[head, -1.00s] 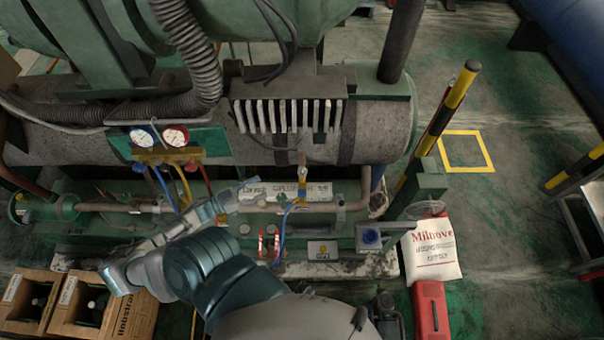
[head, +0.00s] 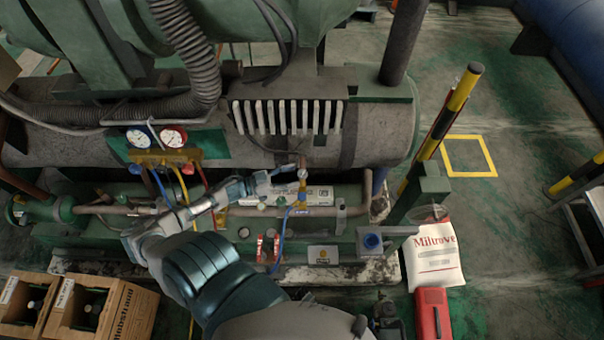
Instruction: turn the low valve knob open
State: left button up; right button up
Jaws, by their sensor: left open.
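The brass gauge manifold (head: 165,157) is on the machine at the left, below a blue-rimmed gauge (head: 138,138) and a red-rimmed gauge (head: 172,136). A small blue knob (head: 135,168), which looks like the low valve knob, sits at its left end. A red knob (head: 188,168) sits at its right end. My left gripper (head: 262,184) is open, right of and a little below the manifold, apart from both knobs. It points to the upper right, across the pipework. Whether the knob is turned cannot be told. My right gripper is not in view.
Blue, yellow and red hoses (head: 183,186) hang from the manifold, partly behind my left arm. A labelled pipe (head: 318,194) and brass fitting (head: 301,176) lie near the gripper. Cardboard boxes (head: 128,310) stand lower left; a white bag (head: 432,262) and red container (head: 431,312) are at right.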

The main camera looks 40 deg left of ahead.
aim_at(302, 173)
pick_arm(q)
jog(key=x, duration=0.4)
jog(key=shift+w, duration=0.1)
